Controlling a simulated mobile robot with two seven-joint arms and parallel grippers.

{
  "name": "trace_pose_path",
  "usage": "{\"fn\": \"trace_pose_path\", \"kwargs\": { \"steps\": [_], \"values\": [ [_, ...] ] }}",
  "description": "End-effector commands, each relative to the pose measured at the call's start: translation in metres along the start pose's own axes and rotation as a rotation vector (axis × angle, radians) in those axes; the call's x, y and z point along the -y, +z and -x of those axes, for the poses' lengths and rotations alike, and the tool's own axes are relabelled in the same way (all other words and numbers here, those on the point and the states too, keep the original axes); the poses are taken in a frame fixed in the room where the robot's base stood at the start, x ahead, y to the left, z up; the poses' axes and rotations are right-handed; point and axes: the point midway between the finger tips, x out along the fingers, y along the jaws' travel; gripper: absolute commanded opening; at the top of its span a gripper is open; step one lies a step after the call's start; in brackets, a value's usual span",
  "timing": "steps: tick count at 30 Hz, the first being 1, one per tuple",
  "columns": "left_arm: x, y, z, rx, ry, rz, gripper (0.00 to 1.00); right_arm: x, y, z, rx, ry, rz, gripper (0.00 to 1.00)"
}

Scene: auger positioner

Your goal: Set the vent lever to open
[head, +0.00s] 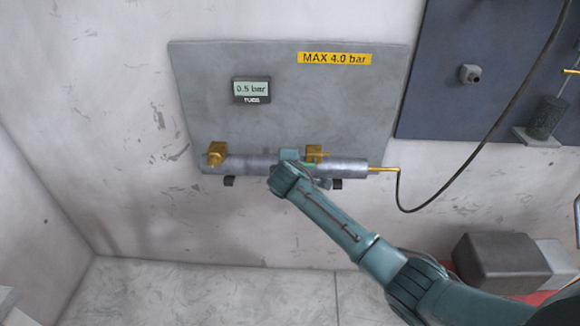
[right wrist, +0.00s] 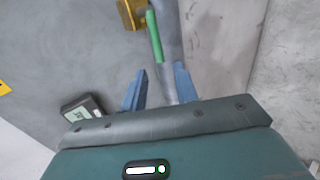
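The grey pipe (head: 250,165) runs level along the bottom of a grey panel, with a brass fitting (head: 313,152) right of its middle. In the right wrist view a green lever (right wrist: 155,37), likely the vent lever, lies beside the pipe (right wrist: 172,40) near the brass fitting (right wrist: 130,13). My right gripper (head: 308,169) is at the pipe by this fitting and hides part of it. In the right wrist view its two blue fingers (right wrist: 159,70) stand apart. My left gripper is not in view.
A display (head: 252,90) reads 0.5 bar, and a yellow label (head: 335,58) reads MAX 4.0 bar. Another brass fitting (head: 217,153) sits at the pipe's left. A black cable (head: 465,160) hangs at the right. Grey boxes (head: 500,262) stand on the floor at the lower right.

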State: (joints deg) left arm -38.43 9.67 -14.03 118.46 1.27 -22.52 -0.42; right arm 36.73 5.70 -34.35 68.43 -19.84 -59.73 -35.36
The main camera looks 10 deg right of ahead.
Motion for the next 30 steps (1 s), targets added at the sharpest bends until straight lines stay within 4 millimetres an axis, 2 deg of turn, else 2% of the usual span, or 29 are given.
{"fn": "trace_pose_path", "kwargs": {
  "steps": [3, 10, 26, 29, 30],
  "values": [
    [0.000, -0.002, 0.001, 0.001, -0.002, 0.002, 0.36, 0.000, -0.001, 0.021, -0.002, 0.001, 0.000, 0.30],
    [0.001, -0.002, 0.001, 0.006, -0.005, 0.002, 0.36, 0.000, 0.000, 0.045, 0.000, 0.000, 0.001, 0.30],
    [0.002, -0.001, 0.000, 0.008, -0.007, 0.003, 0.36, 0.000, 0.000, 0.050, 0.001, 0.000, 0.001, 0.30],
    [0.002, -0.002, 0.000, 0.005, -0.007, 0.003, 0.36, 0.007, 0.000, 0.050, -0.009, -0.008, -0.010, 0.30],
    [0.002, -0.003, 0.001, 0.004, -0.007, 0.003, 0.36, 0.015, -0.001, 0.050, -0.022, -0.018, -0.024, 0.30]
  ]
}}
